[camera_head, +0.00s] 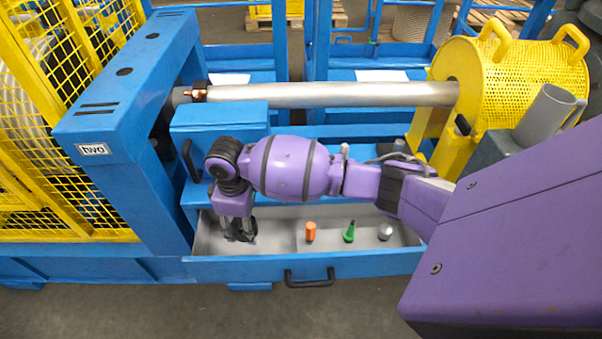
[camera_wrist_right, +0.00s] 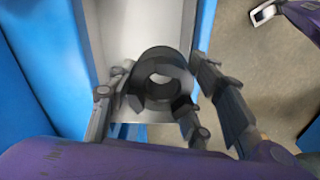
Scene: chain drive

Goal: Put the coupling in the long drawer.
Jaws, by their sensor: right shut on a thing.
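The coupling (camera_wrist_right: 152,62) is a dark, thick ring with a round hole, seen in the right wrist view between the fingers. My right gripper (camera_head: 240,234) is shut on it, inside the outline of the left part of the open long drawer (camera_head: 343,266). The wrist view shows the drawer's pale floor behind the ring. I cannot tell whether the ring touches that floor. In the head view the ring is mostly lost among the dark fingers.
An orange piece (camera_head: 310,232), a green piece (camera_head: 349,232) and a grey piece (camera_head: 385,231) stand in the drawer's right part, beyond a divider. A blue box (camera_head: 215,118) with a dark handle stands behind. A grey shaft (camera_head: 330,94) runs to a yellow guard (camera_head: 520,75).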

